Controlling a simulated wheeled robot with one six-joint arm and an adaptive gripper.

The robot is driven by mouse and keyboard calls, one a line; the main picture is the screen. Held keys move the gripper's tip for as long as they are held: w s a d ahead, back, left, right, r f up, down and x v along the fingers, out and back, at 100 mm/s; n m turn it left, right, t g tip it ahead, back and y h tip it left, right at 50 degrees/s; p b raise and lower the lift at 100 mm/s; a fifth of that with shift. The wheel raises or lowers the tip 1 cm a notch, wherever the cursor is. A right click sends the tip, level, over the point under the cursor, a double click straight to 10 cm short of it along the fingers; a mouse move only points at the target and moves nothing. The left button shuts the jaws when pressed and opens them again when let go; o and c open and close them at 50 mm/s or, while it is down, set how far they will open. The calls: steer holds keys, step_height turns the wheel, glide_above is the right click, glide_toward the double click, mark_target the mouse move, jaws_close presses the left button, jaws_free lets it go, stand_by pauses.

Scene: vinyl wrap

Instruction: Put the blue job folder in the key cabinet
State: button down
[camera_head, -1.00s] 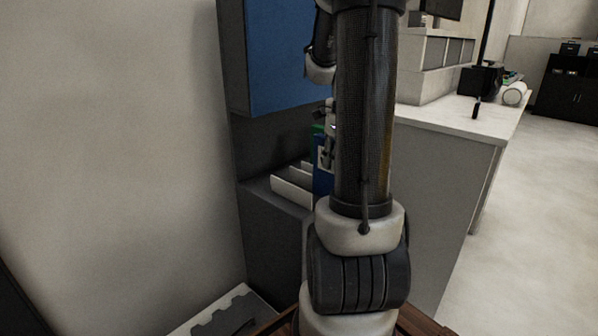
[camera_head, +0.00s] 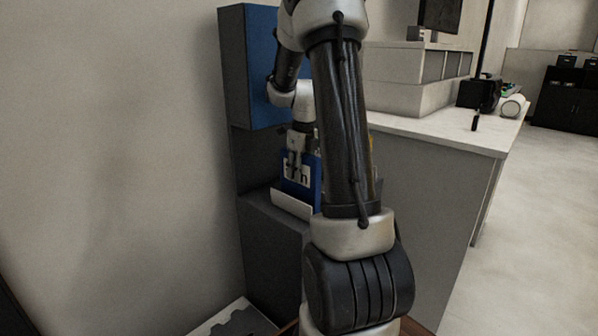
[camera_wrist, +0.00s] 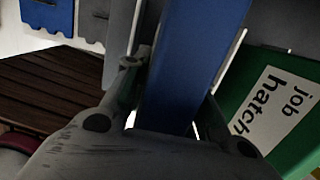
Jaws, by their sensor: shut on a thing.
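The blue job folder (camera_head: 309,190) stands upright in my gripper (camera_head: 294,168), which is shut on it. In the wrist view the blue folder (camera_wrist: 190,60) runs between the fingers of my gripper (camera_wrist: 178,88). In the head view it is just behind the white rack on the grey lower unit, partly hidden by my arm. I cannot tell whether its bottom touches the rack. A tall grey cabinet with a blue front (camera_head: 262,75) stands above and behind the rack; no label shows that it is the key cabinet.
A white rack divider (camera_head: 292,204) stands on the grey unit (camera_head: 270,245). A green folder labelled "job hatch" (camera_wrist: 275,110) is close beside the blue folder. A white counter (camera_head: 450,133) is at the right. My arm hides much of the middle.

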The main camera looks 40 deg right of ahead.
steer(key=c, duration=1.2)
jaws_free()
steer(key=shift+f, duration=0.1)
steer(key=shift+o, duration=0.2)
